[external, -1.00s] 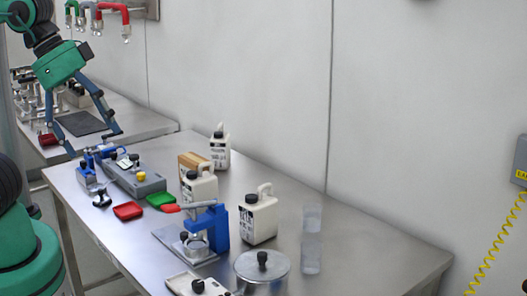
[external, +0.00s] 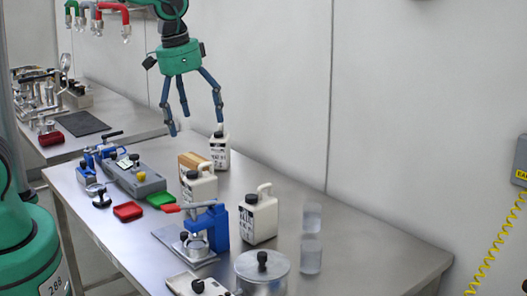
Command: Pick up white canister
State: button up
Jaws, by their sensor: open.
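Several white canisters with dark caps, side handles and dark labels stand upright on the steel table. One canister (external: 220,153) is at the back near the wall. A third canister (external: 260,218) stands to the right of the press. My gripper (external: 196,126) is open and empty, pointing down, above the back part of the table. Its right finger overlaps the top of the back canister in the picture; I cannot tell whether they touch.
A blue press (external: 208,229), a metal pot (external: 262,272) and clear cylinders (external: 311,255) crowd the front. Red (external: 128,211) and green trays (external: 160,199) and a grey instrument (external: 138,180) lie left. The table's right part (external: 380,257) is clear.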

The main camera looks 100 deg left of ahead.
jog(key=a+f+n+g+p, duration=0.1)
jog(key=a+f+n, duration=0.1)
jog(key=a+f, duration=0.5)
jog(key=n+h+p, duration=0.1)
jog(key=p, duration=0.1)
send_over(202, 178)
jog(key=shift+g, duration=0.4)
notch_tip(202, 178, down, 4)
jog(key=shift+f, duration=0.2)
jog(key=shift+f, duration=0.1)
jog(key=shift+f+b, duration=0.45)
jog(key=shift+f, duration=3.75)
jog(key=shift+f, duration=0.1)
jog(key=shift+f, duration=2.55)
